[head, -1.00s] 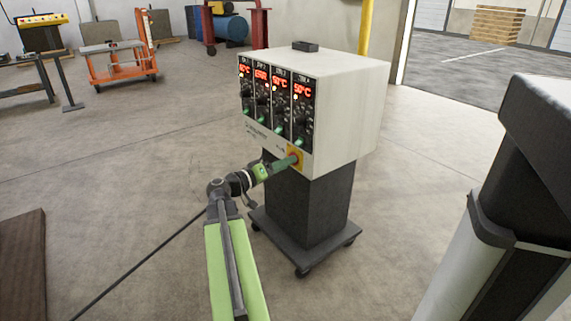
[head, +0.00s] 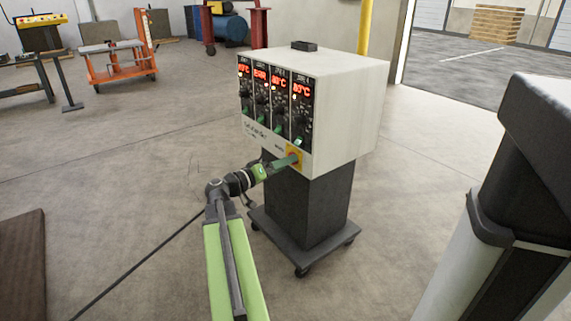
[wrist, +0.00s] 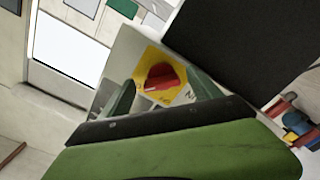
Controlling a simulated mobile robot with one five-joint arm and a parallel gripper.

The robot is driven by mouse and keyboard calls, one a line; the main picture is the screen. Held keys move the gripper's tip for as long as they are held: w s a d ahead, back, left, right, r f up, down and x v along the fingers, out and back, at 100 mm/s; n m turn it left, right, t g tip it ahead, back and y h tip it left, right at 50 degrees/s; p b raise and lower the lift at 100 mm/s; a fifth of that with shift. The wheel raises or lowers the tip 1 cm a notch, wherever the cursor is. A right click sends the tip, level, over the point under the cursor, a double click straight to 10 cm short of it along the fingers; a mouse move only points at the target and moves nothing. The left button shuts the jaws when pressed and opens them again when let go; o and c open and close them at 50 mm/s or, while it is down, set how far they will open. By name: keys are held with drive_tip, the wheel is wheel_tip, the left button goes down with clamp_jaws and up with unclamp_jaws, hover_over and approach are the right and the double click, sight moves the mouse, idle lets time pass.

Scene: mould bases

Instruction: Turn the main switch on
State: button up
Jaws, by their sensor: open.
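The main switch (wrist: 166,76) is a red rotary knob on a yellow square plate, low on the right of the white control cabinet's front (head: 340,110). In the head view the yellow plate (head: 293,152) shows, with the knob mostly hidden behind my fingers. My gripper (head: 292,160) is at the switch. In the wrist view my gripper (wrist: 162,92) is open, with one green finger on each side of the knob. The knob's grip lies at a slant in that view. I cannot tell whether the fingers touch it.
Several red displays (head: 277,80) are lit on the cabinet front, above knobs and green switches. The cabinet stands on a dark column (head: 310,215) with a wheeled base. A dark cable (head: 140,262) crosses the floor. An orange cart (head: 120,65) stands far left.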

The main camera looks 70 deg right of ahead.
drive_tip(key=v, duration=1.7)
drive_tip(key=shift+a, duration=0.1)
drive_tip(key=w+a+r+n+t+h+p, duration=0.1)
drive_tip(key=w+a+r+t+p, duration=0.15)
drive_tip(key=w, duration=0.25)
drive_tip(key=w+a+r+n+t+p, duration=0.1)
drive_tip(key=w+a+r+p, duration=0.1)
drive_tip(key=w+a, duration=0.2)
drive_tip(key=w+a+f+n+t+y+p, duration=0.2)
drive_tip(key=w+a+f+n+t+p, duration=0.15)
drive_tip(key=w+a, duration=0.55)
drive_tip(key=w+a+f+n+t+y+p, duration=0.1)
drive_tip(key=a+f+n+y, duration=0.3)
drive_tip(key=a, duration=0.8)
drive_tip(key=w+a+f+n+t+y+p, duration=0.1)
drive_tip(key=w+a+f+n+y+p, duration=0.3)
drive_tip(key=a, duration=0.8)
drive_tip(key=s+a+f+n+t+y+b, duration=0.15)
drive_tip(key=a+f+y, duration=0.4)
drive_tip(key=a, duration=0.55)
wheel_tip(320, 180, up, 39)
drive_tip(key=p, duration=3.8)
drive_tip(key=shift+w+a+f+n+g+p, duration=0.15)
drive_tip(key=shift+w+a+n+g+p, duration=0.05)
drive_tip(key=shift+w+n+g+p, duration=0.15)
